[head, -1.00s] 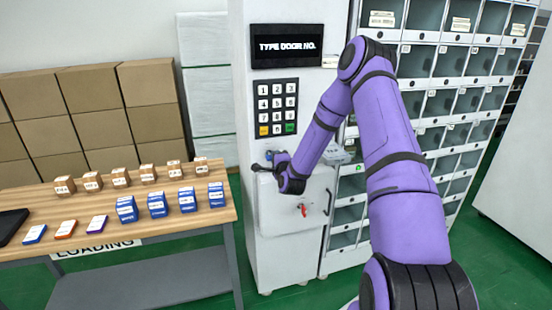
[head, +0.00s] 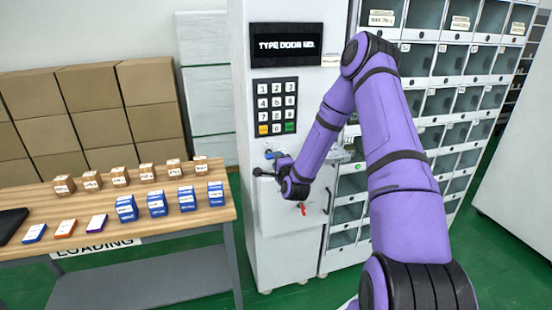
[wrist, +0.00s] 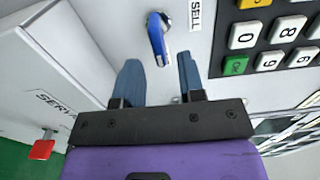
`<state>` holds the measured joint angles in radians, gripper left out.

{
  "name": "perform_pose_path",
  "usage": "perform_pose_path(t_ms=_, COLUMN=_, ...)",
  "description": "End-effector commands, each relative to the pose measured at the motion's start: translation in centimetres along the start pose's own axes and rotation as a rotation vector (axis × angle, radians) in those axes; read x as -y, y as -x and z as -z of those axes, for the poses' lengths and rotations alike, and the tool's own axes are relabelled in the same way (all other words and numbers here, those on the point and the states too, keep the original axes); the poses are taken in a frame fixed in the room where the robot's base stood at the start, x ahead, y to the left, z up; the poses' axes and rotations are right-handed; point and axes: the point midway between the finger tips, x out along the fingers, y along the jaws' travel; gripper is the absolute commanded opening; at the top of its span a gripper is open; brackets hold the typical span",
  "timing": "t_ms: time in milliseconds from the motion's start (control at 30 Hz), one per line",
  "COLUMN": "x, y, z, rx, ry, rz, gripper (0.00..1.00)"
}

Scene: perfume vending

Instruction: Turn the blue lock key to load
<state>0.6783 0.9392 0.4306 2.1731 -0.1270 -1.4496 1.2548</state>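The blue lock key (wrist: 157,38) sits on the white machine panel, beside the word SELL (wrist: 195,14) in the wrist view. It also shows small in the head view (head: 269,154), below the keypad. My gripper (wrist: 157,70) is open and empty. Its two dark fingers point at the panel, and the key appears ahead of the gap between them. The key looks apart from both fingers. In the head view my gripper (head: 264,170) is just below the key, partly covered by my wrist. Any load label is not visible.
The keypad (head: 275,107) is above the key, under the display (head: 287,44). A service door with a red key (head: 303,208) is below. Glass-door lockers (head: 420,105) stand to the right. A wooden table (head: 100,213) with boxes stands at the left.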

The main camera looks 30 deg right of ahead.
Motion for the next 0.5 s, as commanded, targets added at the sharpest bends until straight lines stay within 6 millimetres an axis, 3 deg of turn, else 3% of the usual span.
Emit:
perform_pose_path(t_ms=233, x=0.0, y=4.7, z=0.1, rx=-0.001, ry=0.000, rz=-0.002, gripper=0.36)
perform_pose_path(t_ms=500, x=0.0, y=7.2, z=0.0, rx=-0.001, ry=0.000, rz=-0.001, gripper=0.36)
